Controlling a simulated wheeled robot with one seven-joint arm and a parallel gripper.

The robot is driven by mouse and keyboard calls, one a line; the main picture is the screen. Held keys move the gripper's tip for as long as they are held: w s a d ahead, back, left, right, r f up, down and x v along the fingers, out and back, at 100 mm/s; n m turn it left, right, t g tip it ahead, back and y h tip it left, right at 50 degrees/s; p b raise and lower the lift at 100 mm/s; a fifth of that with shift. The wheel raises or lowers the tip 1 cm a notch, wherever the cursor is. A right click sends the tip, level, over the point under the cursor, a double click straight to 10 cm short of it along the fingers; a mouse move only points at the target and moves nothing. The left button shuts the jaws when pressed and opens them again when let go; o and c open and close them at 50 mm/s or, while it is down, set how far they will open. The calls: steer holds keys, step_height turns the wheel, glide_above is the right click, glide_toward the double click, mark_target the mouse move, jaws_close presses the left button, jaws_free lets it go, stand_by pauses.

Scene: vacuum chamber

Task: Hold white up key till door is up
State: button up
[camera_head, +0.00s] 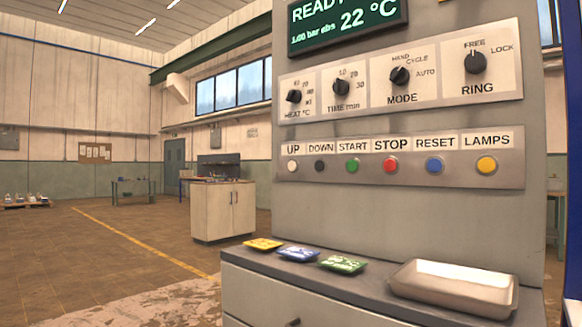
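The white UP key (293,165) is the leftmost round button on a grey strip of the control panel (400,205). Its label UP is just above it. To its right sit the black DOWN key (319,166), green START, red STOP, blue RESET and yellow LAMPS keys. Nothing touches the keys. The display (348,22) above reads READY, cut off at the top, with 1.00 bar abs and 22 °C. The chamber door is not in view. My gripper is not in view.
Below the panel, a grey ledge (375,293) holds yellow, blue and green cards (298,254) and a metal tray (454,287). Four-knob dials with HEAT, TIME, MODE and RING sit above the keys. A cabinet (223,211) stands behind at left. The floor at left is open.

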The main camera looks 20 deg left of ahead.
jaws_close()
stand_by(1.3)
